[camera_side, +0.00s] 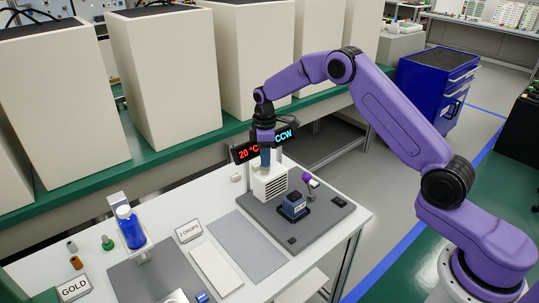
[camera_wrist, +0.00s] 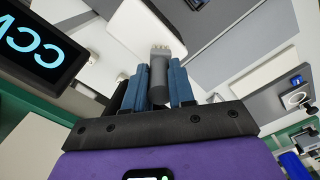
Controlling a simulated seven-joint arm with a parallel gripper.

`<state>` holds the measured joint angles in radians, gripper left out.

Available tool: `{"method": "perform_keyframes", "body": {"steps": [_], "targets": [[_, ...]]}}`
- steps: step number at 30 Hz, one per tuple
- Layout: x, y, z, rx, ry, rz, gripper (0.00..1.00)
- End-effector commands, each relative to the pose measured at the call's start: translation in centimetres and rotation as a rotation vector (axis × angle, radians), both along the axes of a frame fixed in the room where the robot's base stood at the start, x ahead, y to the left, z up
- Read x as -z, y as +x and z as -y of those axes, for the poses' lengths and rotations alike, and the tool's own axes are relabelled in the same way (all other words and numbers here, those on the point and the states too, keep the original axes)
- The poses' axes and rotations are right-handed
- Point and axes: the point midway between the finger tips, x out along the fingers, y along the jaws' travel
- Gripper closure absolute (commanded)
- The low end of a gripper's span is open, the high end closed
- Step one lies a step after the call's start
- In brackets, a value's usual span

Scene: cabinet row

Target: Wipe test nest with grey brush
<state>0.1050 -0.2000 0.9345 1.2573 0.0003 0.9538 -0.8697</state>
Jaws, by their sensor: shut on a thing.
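My gripper (camera_side: 265,158) is above the white vented box at the back of the dark grey plate. In the wrist view its blue fingers (camera_wrist: 164,88) are shut on the grey brush (camera_wrist: 158,72), a grey cylinder with pale bristles at its tip. The brush is hard to make out in the side view. A dark blue block on a black base (camera_side: 293,207), which may be the test nest, sits on the plate to the right of and in front of my gripper. My gripper is apart from it.
The white vented box (camera_side: 270,183) stands below my gripper. Red "20 °C" (camera_side: 248,152) and cyan "CCW" (camera_side: 284,136) displays are close behind it. A purple-knobbed lever (camera_side: 308,179) stands near the block. A blue bottle (camera_side: 130,227) is at left.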

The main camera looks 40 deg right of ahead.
Motion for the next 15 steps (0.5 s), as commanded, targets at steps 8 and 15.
{"method": "perform_keyframes", "body": {"steps": [8,15], "targets": [[-3.3,0.1,0.2,0.002,0.0,0.005,1.0],[-5.5,0.1,0.2,0.002,0.0,0.006,1.0]]}}
